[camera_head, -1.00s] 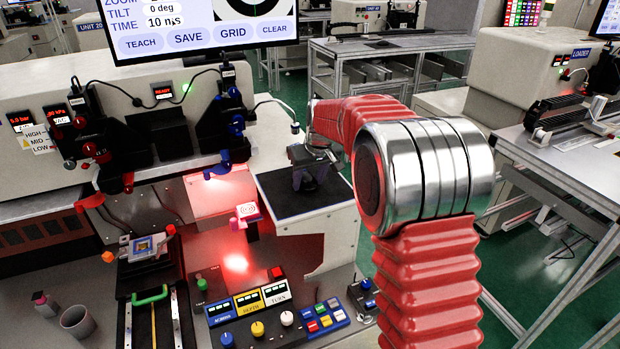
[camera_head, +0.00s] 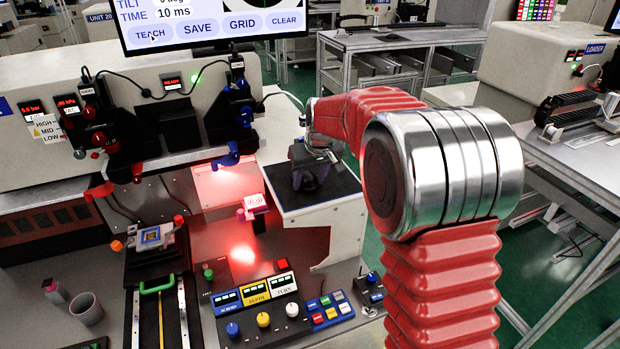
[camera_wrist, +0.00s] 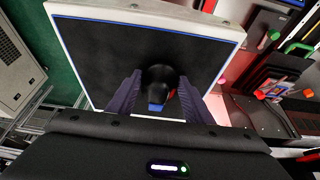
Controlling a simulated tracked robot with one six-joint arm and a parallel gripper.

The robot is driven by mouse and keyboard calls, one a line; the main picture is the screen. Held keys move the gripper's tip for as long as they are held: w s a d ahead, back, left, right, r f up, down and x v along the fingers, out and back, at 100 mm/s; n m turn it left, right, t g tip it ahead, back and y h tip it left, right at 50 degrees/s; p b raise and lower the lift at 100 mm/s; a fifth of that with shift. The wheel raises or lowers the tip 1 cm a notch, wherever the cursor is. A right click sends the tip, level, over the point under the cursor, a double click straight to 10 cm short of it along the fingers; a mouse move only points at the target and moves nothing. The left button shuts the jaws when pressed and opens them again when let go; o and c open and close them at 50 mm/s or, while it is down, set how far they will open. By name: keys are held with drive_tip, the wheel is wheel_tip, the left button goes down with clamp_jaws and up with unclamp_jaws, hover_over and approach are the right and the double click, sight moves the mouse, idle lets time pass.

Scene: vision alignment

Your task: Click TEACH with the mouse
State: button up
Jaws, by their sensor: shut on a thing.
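The monitor (camera_head: 215,46) at the top of the head view shows the TEACH button (camera_head: 150,34) at the lower left of its screen. A small pointer arrow overlaps that button. My gripper (camera_head: 310,172) is low over the black pad (camera_head: 345,187) on the white stand. In the wrist view my gripper (camera_wrist: 160,88) has one dark finger on each side of the small black mouse (camera_wrist: 158,74) and is shut on it. The mouse rests on the pad (camera_wrist: 100,60), as far as I can tell. My arm and fingers hide part of it.
SAVE (camera_head: 197,28), GRID and CLEAR sit right of TEACH. A control panel with knobs (camera_head: 263,320) and a keypad (camera_head: 328,311) stands in front of the stand. A red-lit fixture (camera_head: 255,202) stands to its left. Bare pad surrounds the mouse.

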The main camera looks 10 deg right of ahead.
idle(0.3)
drive_tip(key=o, duration=1.2)
drive_tip(key=shift+c, duration=0.2)
drive_tip(key=v, duration=1.3)
drive_tip(key=shift+r, duration=0.35)
drive_tip(key=shift+s+d, duration=0.1)
